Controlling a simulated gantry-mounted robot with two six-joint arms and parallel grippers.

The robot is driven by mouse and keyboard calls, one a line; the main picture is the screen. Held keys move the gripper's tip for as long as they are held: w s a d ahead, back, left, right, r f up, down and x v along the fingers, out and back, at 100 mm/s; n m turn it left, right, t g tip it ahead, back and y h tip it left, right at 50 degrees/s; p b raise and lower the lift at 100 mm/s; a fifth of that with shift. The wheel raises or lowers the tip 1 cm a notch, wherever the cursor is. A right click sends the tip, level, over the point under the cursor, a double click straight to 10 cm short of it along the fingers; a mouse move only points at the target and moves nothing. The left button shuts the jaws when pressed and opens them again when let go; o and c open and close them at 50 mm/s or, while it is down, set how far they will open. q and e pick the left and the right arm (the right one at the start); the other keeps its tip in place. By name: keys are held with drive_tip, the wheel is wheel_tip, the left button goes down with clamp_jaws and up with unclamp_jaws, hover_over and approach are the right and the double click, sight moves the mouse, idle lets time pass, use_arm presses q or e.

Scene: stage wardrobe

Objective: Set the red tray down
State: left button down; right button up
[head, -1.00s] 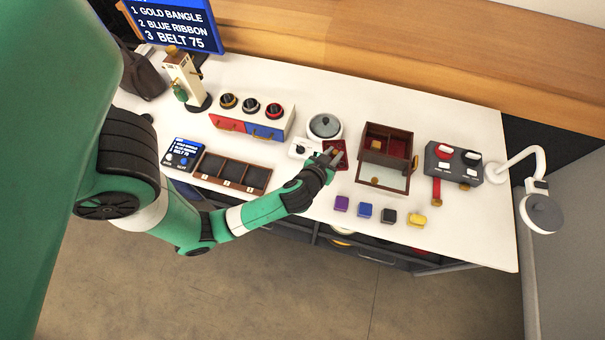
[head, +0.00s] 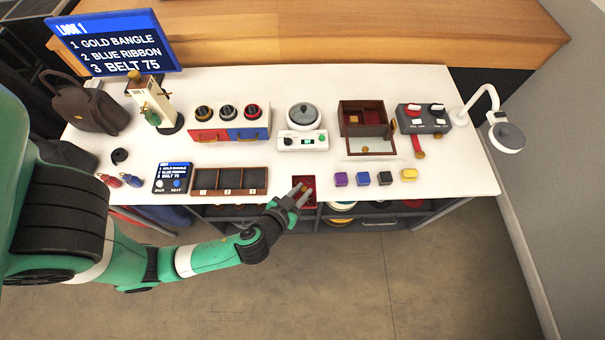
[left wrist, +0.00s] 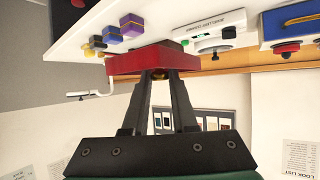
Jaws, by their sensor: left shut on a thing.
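The small red tray (head: 310,184) is at the front edge of the white table in the head view, left of the purple block. My left gripper (head: 299,193) is shut on its near side. In the left wrist view the red tray (left wrist: 135,63) spans just beyond my fingertips (left wrist: 164,74). A small gold-brown bit shows at the tray by the fingers; I cannot tell what it is. Whether the tray touches the tabletop is unclear. My right gripper is not in view.
A purple block (head: 341,179) and several other coloured blocks stand right of the tray. A three-compartment brown tray (head: 229,193) lies left. White tabletop is clear between tray and scale.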

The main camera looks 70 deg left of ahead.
sight(297, 177)
use_arm(q)
drive_tip(key=w+a+f, duration=0.1)
drive_tip(key=a, duration=0.1)
drive_tip(key=a+f, duration=0.1)
drive_tip(key=a, duration=0.2)
drive_tip(key=w+a+f, duration=0.1)
drive_tip(key=a, duration=0.1)
drive_tip(key=shift+w+a+f, duration=0.2)
drive_tip(key=shift+w, duration=0.1)
drive_tip(key=a+f, duration=0.1)
drive_tip(key=w+a+f+b, duration=0.1)
drive_tip(key=f, duration=0.1)
drive_tip(key=a+f+b, duration=0.1)
drive_tip(key=f, duration=0.1)
drive_tip(key=shift+w+a, duration=0.2)
drive_tip(key=shift+w, duration=0.05)
drive_tip(key=shift+w+a+f, duration=0.15)
drive_tip(key=shift+a, duration=0.05)
drive_tip(key=f+b, duration=0.1)
drive_tip(key=f, duration=0.1)
drive_tip(key=f+b, duration=0.1)
drive_tip(key=f, duration=0.1)
drive_tip(key=shift+a, duration=0.2)
drive_tip(key=shift+r, duration=0.15)
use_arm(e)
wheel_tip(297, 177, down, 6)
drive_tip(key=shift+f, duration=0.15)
